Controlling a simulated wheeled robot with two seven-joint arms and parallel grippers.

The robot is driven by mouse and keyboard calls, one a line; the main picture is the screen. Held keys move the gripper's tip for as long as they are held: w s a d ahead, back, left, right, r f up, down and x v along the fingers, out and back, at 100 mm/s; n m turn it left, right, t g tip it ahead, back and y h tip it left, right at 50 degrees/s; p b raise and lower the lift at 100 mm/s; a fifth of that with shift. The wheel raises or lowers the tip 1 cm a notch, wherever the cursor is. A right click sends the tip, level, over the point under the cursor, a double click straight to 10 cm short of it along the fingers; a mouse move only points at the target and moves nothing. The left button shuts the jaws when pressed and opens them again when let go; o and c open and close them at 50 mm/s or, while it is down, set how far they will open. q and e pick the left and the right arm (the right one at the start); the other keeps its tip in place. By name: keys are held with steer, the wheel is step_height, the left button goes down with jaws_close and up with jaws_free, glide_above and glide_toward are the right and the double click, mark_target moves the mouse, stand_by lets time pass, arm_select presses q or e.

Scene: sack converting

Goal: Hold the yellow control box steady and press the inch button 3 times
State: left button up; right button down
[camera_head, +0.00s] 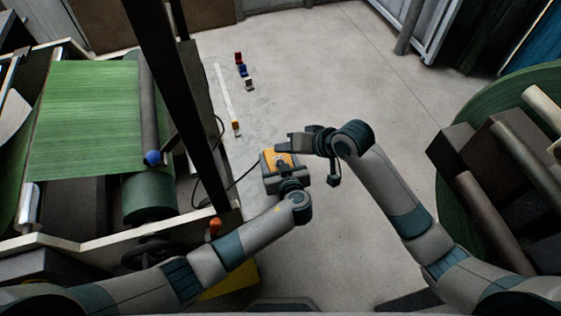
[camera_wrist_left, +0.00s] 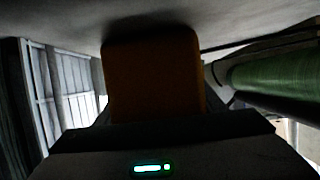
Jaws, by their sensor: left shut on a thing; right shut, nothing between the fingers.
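The yellow control box (camera_head: 269,161) hangs near the middle of the head view, with a dark cable running off to the left. My left gripper (camera_head: 285,174) is shut on the box from the near side. In the left wrist view the box (camera_wrist_left: 153,75) shows as a dark orange block between the fingers. My right gripper (camera_head: 284,142) is shut and empty, pointing left over the far end of the box. Whether its tips touch the box I cannot tell. The inch button cannot be made out; the grippers cover part of the box's face.
A machine with a green web (camera_head: 88,115) and a dark upright post stands on the left. A large green roll (camera_head: 510,95) is at the right. Small coloured blocks (camera_head: 241,71) lie on the floor beyond the box. The floor (camera_head: 330,65) behind is clear.

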stand_by(0.4)
arm_select(q)
steer(key=o, duration=1.3)
steer(key=shift+s, duration=0.15)
steer(key=v, duration=1.1)
steer(key=shift+s+d+r, duration=0.15)
steer(key=shift+s+r, duration=0.05)
steer(key=shift+s, duration=0.15)
